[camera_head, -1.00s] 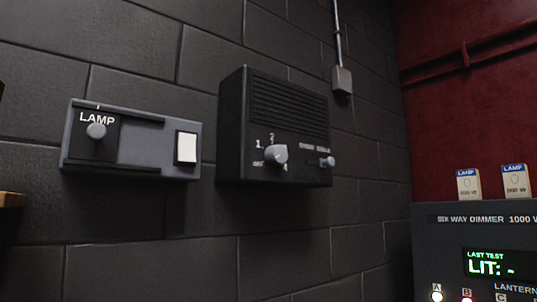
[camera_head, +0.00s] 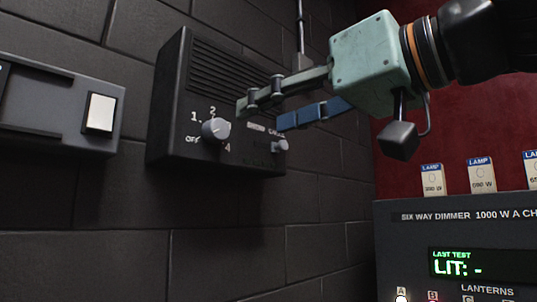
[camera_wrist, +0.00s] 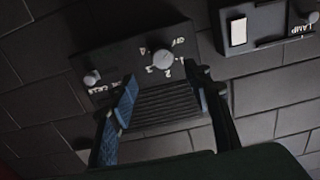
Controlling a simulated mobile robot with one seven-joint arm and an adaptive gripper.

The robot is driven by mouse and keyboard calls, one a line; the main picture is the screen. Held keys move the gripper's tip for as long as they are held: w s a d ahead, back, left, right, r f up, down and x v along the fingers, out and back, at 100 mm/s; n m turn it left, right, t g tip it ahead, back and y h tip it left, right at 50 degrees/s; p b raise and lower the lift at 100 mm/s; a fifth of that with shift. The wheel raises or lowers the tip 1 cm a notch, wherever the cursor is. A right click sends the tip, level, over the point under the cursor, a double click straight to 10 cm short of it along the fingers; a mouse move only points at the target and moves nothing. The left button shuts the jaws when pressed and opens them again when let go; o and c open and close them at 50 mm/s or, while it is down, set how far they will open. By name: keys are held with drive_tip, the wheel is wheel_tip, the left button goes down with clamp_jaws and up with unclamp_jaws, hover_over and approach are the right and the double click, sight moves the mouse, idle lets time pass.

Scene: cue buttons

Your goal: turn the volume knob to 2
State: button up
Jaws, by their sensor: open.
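The volume knob (camera_head: 215,129) is a round grey knob on the front of a black speaker box (camera_head: 168,100) on the wall. The marks OFF, 1, 2 and 4 show around it; where its pointer stands is too small to tell surely. My gripper (camera_head: 258,116) is open and empty, just right of the knob, one finger greenish and one blue. In the wrist view the knob (camera_wrist: 162,60) lies beyond and between the fingertips of my gripper (camera_wrist: 163,82), apart from them.
A smaller grey knob (camera_head: 280,146) sits at the box's lower right, near the blue finger. A grey lamp panel with a white switch (camera_head: 100,112) is on the wall at left. A dimmer unit (camera_head: 455,217) with lamp boxes stands at lower right.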

sight(221, 127)
drive_tip(key=x, duration=0.3)
drive_tip(key=p+x, duration=0.1)
drive_tip(key=x, duration=0.3)
drive_tip(key=r+p+x, duration=0.1)
drive_tip(key=x, duration=0.2)
drive_tip(key=shift+w+a, duration=0.1)
drive_tip(key=shift+a, duration=0.2)
drive_tip(key=shift+c, duration=0.3)
drive_tip(key=c, duration=1.1)
